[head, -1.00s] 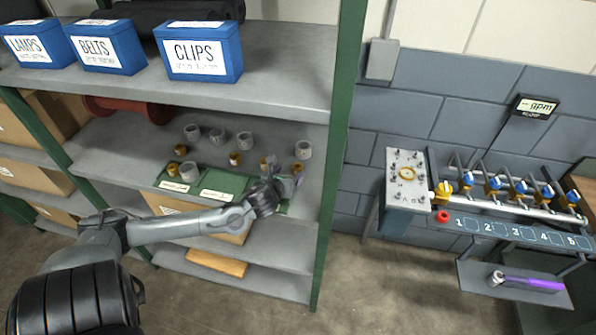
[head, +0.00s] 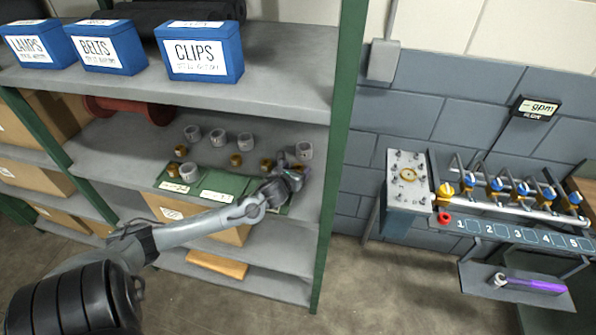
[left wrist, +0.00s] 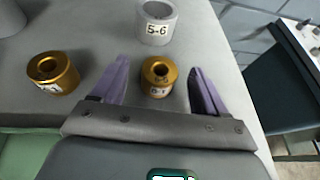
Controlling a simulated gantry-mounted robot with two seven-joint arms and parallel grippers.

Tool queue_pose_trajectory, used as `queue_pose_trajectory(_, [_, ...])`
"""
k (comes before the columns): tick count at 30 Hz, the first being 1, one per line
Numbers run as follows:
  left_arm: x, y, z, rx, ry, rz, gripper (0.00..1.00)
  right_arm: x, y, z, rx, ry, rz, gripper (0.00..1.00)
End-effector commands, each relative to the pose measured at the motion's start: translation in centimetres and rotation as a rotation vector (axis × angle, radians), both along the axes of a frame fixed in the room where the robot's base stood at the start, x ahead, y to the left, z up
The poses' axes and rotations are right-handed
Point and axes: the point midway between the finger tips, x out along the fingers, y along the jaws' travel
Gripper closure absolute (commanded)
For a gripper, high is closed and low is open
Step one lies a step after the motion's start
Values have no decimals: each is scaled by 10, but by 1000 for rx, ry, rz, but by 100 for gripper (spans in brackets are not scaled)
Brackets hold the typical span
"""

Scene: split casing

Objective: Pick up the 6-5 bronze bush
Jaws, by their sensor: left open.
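In the left wrist view a small bronze bush (left wrist: 158,76) stands upright between my left gripper's two purple fingers, with a gap on both sides. Its label is partly hidden and too small to read surely. My left gripper (left wrist: 159,70) is open and holds nothing. In the head view the left gripper (head: 294,173) is over the front right of the middle shelf and hides this bush. Another bronze bush (left wrist: 52,73) stands left of the fingers; its label is only partly readable. My right gripper is not in view.
A grey bush marked 5-6 (left wrist: 156,22) stands just beyond the fingers. Other grey and bronze bushes (head: 236,160) stand on the shelf (head: 120,140). A green mat (head: 228,184) lies at its front edge. The green rack post (head: 335,150) is close on the right.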

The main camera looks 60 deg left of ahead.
Motion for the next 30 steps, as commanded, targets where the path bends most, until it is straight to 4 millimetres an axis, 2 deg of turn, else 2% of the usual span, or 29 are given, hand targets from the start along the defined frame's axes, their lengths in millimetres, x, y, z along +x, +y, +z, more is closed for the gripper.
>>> queue_pose_trajectory(2, [0,0,0,0,0,0,26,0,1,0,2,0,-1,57])
queue_pose_trajectory(16, [0,0,0,0,0,1,98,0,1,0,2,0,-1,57])
queue_pose_trajectory(25, [0,0,5,1,-3,0,100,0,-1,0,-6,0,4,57])
queue_pose_trajectory(30, [1,1,23,3,-6,-1,100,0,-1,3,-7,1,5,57])
